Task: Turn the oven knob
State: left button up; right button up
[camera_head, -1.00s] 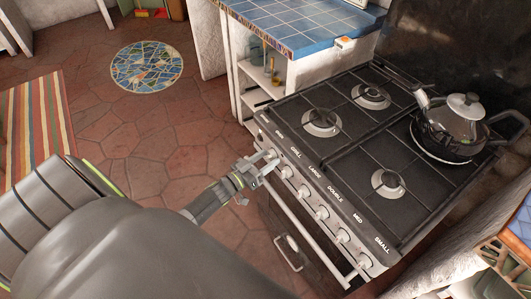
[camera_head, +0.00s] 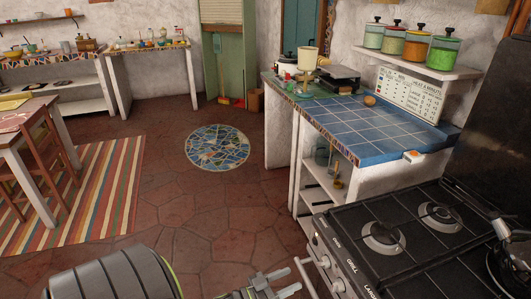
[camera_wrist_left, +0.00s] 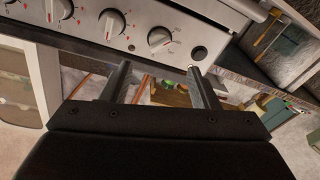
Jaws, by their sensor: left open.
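The oven (camera_head: 400,235) stands at the lower right of the head view, cut off by the frame edge. Its front panel carries pale round knobs; one oven knob (camera_head: 325,262) shows near the panel's left end. My left gripper (camera_head: 279,284) is open and empty, just left of the panel and apart from it. In the left wrist view, the open fingers (camera_wrist_left: 160,78) point toward the panel. A white knob (camera_wrist_left: 160,40) sits beyond the gap between them, not touched. A second knob (camera_wrist_left: 110,25) is left of it. My right gripper is not in view.
A blue tiled counter (camera_head: 370,130) with open shelves below stands beyond the oven. A striped rug (camera_head: 90,190) and a round mosaic (camera_head: 218,147) lie on the open floor at left.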

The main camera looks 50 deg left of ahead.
pick_arm(q)
jog(key=v, duration=0.7)
jog(key=shift+b, duration=0.4)
jog(key=shift+c, duration=0.3)
grip_shut()
dwell(0.9)
